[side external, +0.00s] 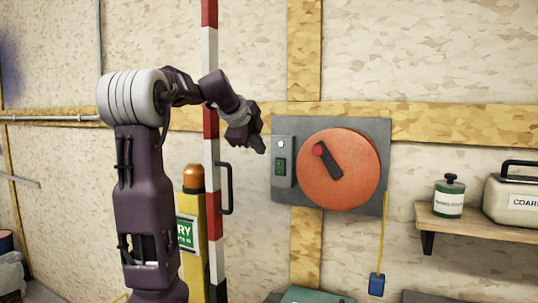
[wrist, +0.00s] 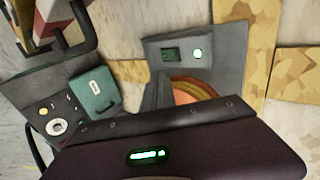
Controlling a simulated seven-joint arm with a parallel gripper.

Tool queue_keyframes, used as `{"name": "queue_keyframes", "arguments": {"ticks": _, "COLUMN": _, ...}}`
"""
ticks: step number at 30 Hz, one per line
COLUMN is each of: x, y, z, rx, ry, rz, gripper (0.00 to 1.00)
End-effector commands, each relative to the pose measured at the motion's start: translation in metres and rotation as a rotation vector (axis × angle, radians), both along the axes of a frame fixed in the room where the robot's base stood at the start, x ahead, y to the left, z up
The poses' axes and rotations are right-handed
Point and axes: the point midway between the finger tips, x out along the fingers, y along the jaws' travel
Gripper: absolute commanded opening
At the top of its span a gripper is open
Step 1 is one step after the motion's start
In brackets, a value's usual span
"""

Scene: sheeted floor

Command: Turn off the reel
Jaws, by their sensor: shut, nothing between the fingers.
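The reel (side external: 338,185) is a large orange disc on a grey wall panel (side external: 377,130). Left of the disc is a grey control strip (side external: 283,182) with a pale round light (side external: 281,144) above a green switch (side external: 280,167). In the wrist view the switch (wrist: 172,54) and the glowing light (wrist: 197,53) show clearly, with part of the reel (wrist: 190,92) behind my gripper's body. My gripper (side external: 260,147) is shut and empty, just left of the control strip in the side view, apparently not touching it.
A red-and-white pole (side external: 210,60) and a yellow post (side external: 192,235) with an orange top stand left of the panel. A shelf (side external: 480,230) with a canister (side external: 449,197) and a case is at right. A blue tag (side external: 376,284) hangs below the reel.

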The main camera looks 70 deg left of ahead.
Motion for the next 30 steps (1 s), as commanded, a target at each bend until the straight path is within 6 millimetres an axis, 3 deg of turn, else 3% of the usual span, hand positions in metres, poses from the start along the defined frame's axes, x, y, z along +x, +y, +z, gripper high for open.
{"name": "queue_keyframes", "arguments": {"ticks": 13, "x": 0.052, "y": 0.051, "z": -0.061, "rx": -0.004, "ry": 0.003, "rz": 0.001, "gripper": 0.0}}
{"name": "queue_keyframes", "arguments": {"ticks": 21, "x": 0.076, "y": 0.075, "z": -0.053, "rx": -0.001, "ry": 0.0, "rz": -0.001, "gripper": 0.0}}
{"name": "queue_keyframes", "arguments": {"ticks": 30, "x": 0.078, "y": 0.077, "z": -0.052, "rx": -0.002, "ry": 0.0, "rz": 0.0, "gripper": 0.0}}
